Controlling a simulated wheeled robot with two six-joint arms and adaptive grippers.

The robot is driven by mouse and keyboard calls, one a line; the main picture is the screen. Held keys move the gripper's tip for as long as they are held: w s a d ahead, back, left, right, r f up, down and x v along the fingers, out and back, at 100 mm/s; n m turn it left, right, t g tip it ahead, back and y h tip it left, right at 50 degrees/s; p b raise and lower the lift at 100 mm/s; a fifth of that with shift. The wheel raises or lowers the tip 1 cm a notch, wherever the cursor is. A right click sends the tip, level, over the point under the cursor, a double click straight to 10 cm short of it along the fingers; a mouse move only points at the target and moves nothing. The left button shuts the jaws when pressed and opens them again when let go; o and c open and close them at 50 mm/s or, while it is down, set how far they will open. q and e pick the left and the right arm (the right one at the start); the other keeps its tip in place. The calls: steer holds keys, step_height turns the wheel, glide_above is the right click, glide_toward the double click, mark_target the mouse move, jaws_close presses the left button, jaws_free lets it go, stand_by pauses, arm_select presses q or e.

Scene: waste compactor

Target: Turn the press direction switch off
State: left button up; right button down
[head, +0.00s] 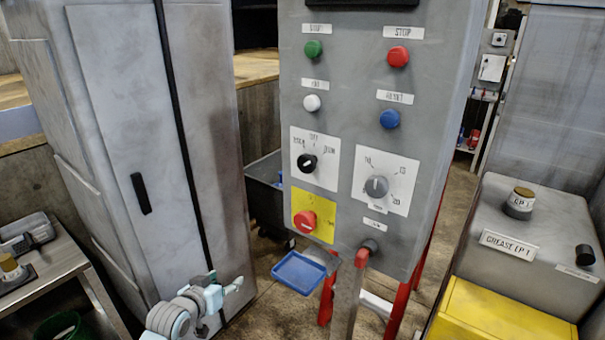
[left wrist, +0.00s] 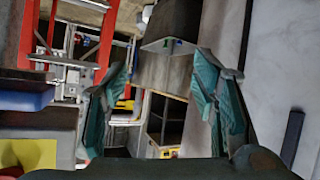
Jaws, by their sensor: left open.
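The grey control panel (head: 340,120) stands upright in the middle of the head view. On its lower left, a black rotary knob (head: 307,162) sits on a white plate with labels at left, top and right; it looks like the direction switch. The labels and the knob's exact pointing are too small to read surely. My left gripper (head: 232,286) is low in the head view, below and left of the panel, apart from the knob. In the left wrist view its two teal fingers (left wrist: 164,110) are spread with nothing between them. My right gripper is not in view.
A grey rotary knob (head: 376,186) sits right of the black one, with a red emergency button (head: 305,221) below on yellow. A blue tray (head: 298,272) juts out under the panel. A tall grey cabinet (head: 130,90) stands left, a grease unit (head: 530,240) right.

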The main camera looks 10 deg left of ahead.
arm_select(q)
steer(key=w+d+r+m+t+h, duration=0.1)
steer(key=d+r, duration=0.1)
steer(key=r, duration=0.6)
steer(key=w+d+r+t+h, duration=0.1)
steer(key=d+r+t, duration=0.1)
steer(key=r, duration=0.5)
steer(key=m+t+h+b, duration=0.2)
steer(key=m+h, duration=0.3)
steer(key=m, duration=0.1)
glide_toward(304, 164)
steer(key=p+x, duration=0.1)
steer(key=x, duration=0.7)
steer(key=shift+w+d+r, duration=0.15)
steer(key=shift+w+d, duration=0.05)
steer(key=shift+d, duration=0.1)
steer(key=shift+w, duration=0.35)
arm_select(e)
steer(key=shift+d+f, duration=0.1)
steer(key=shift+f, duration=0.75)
arm_select(q)
steer(key=c, duration=1.1)
